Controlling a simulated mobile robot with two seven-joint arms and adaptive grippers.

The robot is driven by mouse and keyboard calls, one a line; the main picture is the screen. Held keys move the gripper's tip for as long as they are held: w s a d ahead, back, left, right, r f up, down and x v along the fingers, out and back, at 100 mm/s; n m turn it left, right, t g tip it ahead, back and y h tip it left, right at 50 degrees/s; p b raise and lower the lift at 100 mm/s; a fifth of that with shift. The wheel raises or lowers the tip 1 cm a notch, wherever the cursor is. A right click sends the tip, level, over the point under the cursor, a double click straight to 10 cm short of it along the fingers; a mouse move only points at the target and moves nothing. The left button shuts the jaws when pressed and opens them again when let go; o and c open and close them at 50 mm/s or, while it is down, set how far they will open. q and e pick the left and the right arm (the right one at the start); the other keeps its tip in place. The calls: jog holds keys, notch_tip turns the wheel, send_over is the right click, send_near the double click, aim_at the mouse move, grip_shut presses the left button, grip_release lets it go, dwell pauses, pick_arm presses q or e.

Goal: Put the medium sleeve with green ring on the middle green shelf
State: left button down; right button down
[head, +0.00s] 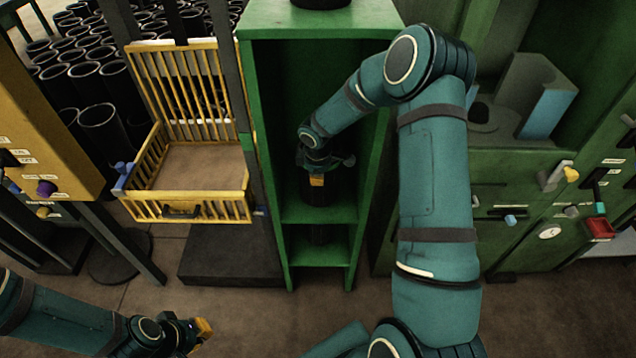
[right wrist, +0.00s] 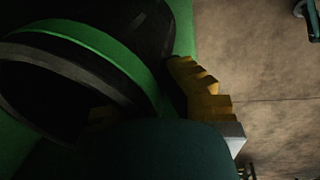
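The black sleeve with the green ring (right wrist: 110,48) fills the upper left of the right wrist view, its dark mouth facing the camera. In the head view a dark sleeve (head: 318,192) shows under my right gripper (head: 316,180), inside the middle bay of the green shelf (head: 291,214). In the wrist view, one yellow finger of my right gripper (right wrist: 150,102) is beside the sleeve's outer wall. The other is dim, at the mouth. Whether they press on the wall is unclear. My left gripper (head: 200,330) is low at the left, away from the shelf; its finger gap is unclear.
A yellow basket (head: 150,208) stands left of the shelf, with many black sleeves behind. A green machine (head: 520,195) is at right. The floor in front is clear.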

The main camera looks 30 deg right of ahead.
notch_tip(320, 180, down, 2)
jog(key=shift+f, duration=0.25)
jog(key=shift+b, duration=0.3)
jog(key=c, duration=1.6)
grip_release()
jog(key=shift+f, duration=0.2)
jog(key=o, duration=0.5)
jog(key=shift+c, duration=0.2)
jog(key=shift+r, duration=0.15)
